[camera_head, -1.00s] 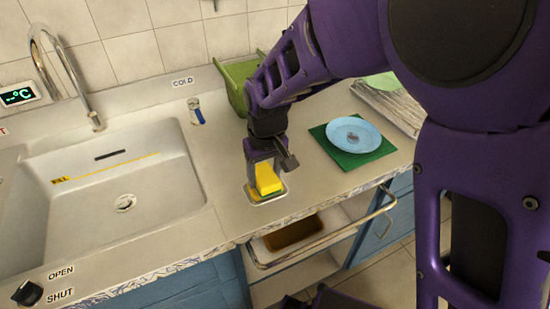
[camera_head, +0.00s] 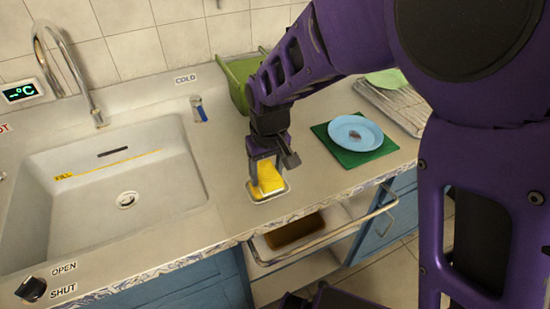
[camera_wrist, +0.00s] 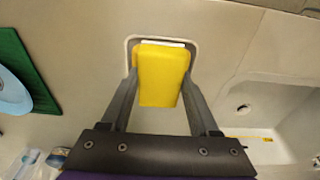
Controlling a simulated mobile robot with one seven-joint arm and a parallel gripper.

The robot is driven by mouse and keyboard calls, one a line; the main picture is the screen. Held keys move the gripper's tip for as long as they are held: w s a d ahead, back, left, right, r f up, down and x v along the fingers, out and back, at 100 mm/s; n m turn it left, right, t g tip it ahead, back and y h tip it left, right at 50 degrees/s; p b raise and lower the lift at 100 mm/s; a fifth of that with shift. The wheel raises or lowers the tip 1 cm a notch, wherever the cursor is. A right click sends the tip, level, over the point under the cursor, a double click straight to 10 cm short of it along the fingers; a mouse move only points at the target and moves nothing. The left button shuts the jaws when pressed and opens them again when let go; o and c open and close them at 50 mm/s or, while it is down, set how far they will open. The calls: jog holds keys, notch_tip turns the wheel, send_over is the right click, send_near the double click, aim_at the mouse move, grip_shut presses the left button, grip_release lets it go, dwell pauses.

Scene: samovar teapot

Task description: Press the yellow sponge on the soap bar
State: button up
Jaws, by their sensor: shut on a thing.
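The yellow sponge (camera_head: 267,181) is held between the fingers of my gripper (camera_head: 266,172), just over a small pale dish (camera_head: 284,191) near the counter's front edge. In the wrist view the sponge (camera_wrist: 161,75) fills the space between the two fingers of my gripper (camera_wrist: 160,88), and the dish rim (camera_wrist: 129,47) shows around its far end. A thin white edge (camera_wrist: 162,42) shows just past the sponge; it may be the soap bar, which is otherwise hidden. I cannot tell whether the sponge touches it.
A sink (camera_head: 110,218) lies to the left, with a faucet (camera_head: 75,62) behind it. A blue plate (camera_head: 342,131) on a green mat (camera_head: 349,157) is to the right. A green bin (camera_head: 236,92) stands behind. An open drawer (camera_head: 327,238) is below the counter.

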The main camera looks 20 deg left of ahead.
aim_at(267, 172)
jog(key=shift+r+p, duration=2.3)
jog(key=shift+r, duration=1.1)
